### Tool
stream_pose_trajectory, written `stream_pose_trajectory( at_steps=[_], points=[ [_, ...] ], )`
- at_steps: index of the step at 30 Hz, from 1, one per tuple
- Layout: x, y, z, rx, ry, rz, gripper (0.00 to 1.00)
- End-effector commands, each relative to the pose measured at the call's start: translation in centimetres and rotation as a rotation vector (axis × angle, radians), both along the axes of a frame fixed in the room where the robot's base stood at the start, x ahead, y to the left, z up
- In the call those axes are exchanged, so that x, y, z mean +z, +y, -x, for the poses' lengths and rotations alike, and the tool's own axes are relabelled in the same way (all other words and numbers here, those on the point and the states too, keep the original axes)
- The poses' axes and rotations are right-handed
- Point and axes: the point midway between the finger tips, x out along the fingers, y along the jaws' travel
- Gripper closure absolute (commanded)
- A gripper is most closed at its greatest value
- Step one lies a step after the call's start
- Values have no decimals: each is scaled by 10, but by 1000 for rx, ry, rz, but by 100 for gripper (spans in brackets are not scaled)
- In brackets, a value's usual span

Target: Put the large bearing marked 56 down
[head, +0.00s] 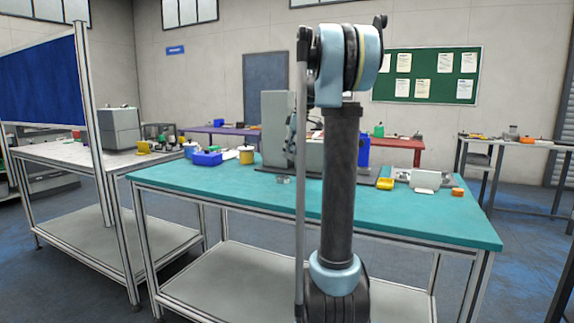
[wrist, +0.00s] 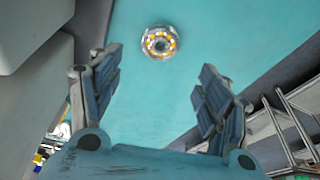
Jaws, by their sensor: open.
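The large bearing (wrist: 160,42), a silvery ring with yellow-orange parts inside, lies flat on the teal table top (wrist: 150,115) in the wrist view. Its mark cannot be read. My gripper (wrist: 160,64) is open and empty, with its two fingers spread to either side below the bearing in the picture. The bearing is apart from both fingers. In the head view a small grey metal piece (head: 283,179), which looks like the bearing, sits on the teal table (head: 225,190) left of my arm. My arm hides part of the table there.
A grey machine (head: 277,130) stands behind the bearing. Blue bins (head: 207,158) and a yellow pot (head: 246,155) are at the left. A yellow tray (head: 385,183), a white device (head: 425,180) and an orange block (head: 457,192) are at the right. The front right table top is clear.

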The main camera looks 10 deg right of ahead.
Motion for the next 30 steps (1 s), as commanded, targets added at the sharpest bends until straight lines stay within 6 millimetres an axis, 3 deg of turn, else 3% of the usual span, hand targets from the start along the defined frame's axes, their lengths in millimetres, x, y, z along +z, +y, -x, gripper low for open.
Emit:
stream_pose_trajectory(
  at_steps=[7,18,23,30],
  points=[
    [18,-6,0,28,0,2,26],
    [60,-28,-11,365,-2,2,26],
    [50,-26,-11,393,-2,1,26],
    [9,-14,-11,392,-3,1,26]
  ],
)
